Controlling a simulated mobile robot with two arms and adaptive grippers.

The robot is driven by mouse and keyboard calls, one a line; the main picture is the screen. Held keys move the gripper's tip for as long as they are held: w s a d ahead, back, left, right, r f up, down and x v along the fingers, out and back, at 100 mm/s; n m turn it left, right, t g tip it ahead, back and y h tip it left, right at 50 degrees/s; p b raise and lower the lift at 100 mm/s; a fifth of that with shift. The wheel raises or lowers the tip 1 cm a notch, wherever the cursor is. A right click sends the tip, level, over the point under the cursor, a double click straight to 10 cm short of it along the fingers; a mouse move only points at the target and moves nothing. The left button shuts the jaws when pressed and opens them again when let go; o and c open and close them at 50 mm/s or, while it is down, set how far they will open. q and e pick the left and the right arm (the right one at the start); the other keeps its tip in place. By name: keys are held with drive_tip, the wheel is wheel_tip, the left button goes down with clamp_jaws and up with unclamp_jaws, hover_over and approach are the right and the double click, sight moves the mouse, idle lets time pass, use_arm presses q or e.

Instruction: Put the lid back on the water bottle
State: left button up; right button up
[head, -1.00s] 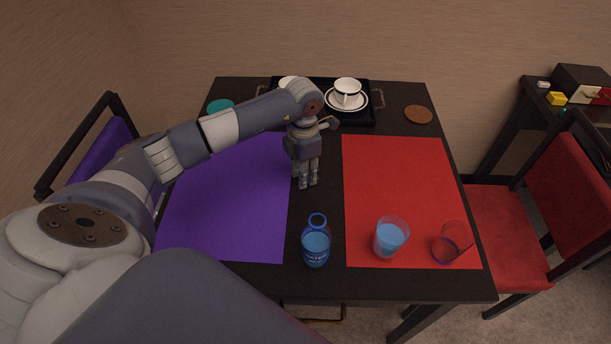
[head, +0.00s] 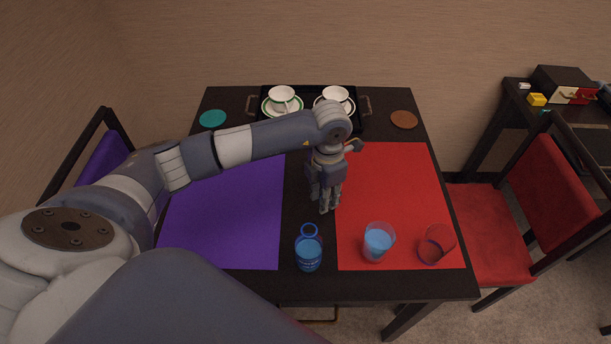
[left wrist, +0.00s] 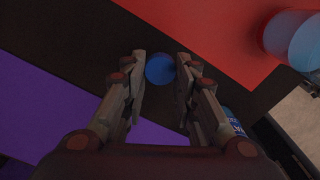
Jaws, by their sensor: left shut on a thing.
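The blue water bottle (head: 309,256) stands upright near the table's front edge, between the purple and red mats. Its neck looks open at the top. Part of it shows at the lower right in the left wrist view (left wrist: 232,121). My left gripper (head: 325,206) points down over the table, behind and slightly right of the bottle. In the left wrist view its fingers (left wrist: 161,78) are shut on the round blue lid (left wrist: 160,68). The lid is hidden by the fingers in the head view. My right gripper is not in view.
A black tray (head: 308,91) with cups is at the back. The purple mat (head: 225,215) is clear.

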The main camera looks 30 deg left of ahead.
use_arm(q)
drive_tip(key=d, duration=0.1)
drive_tip(key=s+d, duration=0.1)
drive_tip(key=d, duration=0.3)
drive_tip(key=shift+s+r, duration=0.25)
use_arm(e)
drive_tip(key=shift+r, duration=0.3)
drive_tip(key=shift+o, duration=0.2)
